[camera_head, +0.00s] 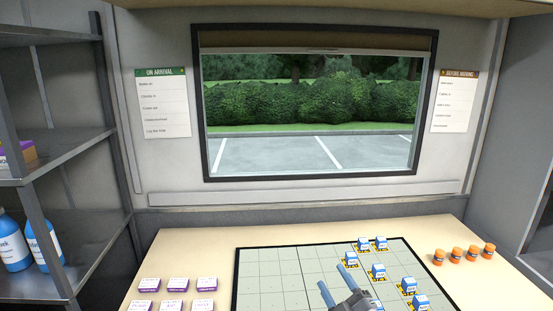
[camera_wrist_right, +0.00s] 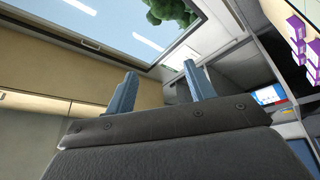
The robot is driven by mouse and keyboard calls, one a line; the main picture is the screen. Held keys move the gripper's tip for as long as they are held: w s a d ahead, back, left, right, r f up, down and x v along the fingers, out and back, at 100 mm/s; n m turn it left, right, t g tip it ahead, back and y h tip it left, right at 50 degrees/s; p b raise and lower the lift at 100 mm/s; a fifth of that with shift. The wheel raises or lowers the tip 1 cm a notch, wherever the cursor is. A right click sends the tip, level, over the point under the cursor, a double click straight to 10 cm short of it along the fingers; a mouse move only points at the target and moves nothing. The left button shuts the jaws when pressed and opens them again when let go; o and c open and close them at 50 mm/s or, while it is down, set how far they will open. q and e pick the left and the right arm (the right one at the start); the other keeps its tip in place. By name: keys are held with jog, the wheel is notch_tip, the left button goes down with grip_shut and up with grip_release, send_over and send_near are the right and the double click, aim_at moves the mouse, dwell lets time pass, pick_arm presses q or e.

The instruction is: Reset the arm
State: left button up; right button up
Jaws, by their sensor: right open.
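My right gripper (camera_head: 338,291) shows at the bottom of the head view, over the gridded board (camera_head: 268,278) on the table. Its two blue-grey fingers are apart with nothing between them. In the right wrist view, the gripper (camera_wrist_right: 160,88) points up towards the window, open and empty. In the head view, several small blue and white blocks (camera_head: 379,272) stand on the right half of the board, close to the right of the gripper. I cannot tell whether the gripper touches anything. My left gripper is not in view.
Several orange cylinders (camera_head: 456,254) stand on the table right of the board. Several purple and white boxes (camera_head: 178,284) lie to its left. A metal shelf (camera_head: 75,150) with blue bottles (camera_head: 42,240) stands at the left. The window (camera_head: 310,120) is behind the table. The board's left half is clear.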

jog(key=s+d+f+m+g+h, duration=0.3)
jog(key=s+d+f+m+h, duration=0.15)
jog(key=f, duration=0.35)
jog(key=s+d+f+m+g+h, duration=0.3)
jog(key=s+f+m+h, duration=0.2)
jog(key=s+f+m, duration=0.15)
jog(key=s+f+m+g+y, duration=0.1)
jog(key=s+f+g, duration=0.45)
jog(key=s, duration=0.45)
jog(key=s+f+m+g, duration=0.1)
jog(key=s+f+g, duration=0.4)
jog(key=s, duration=0.4)
jog(key=s+a+f+g, duration=0.1)
jog(key=a+f, duration=0.2)
jog(key=f, duration=0.4)
jog(key=s+a+f+y, duration=0.1)
jog(key=s+a+f, duration=0.1)
jog(key=f, duration=0.5)
jog(key=shift+a+f+g, duration=0.2)
jog(key=shift+a+g, duration=0.15)
jog(key=shift+a, duration=0.25)
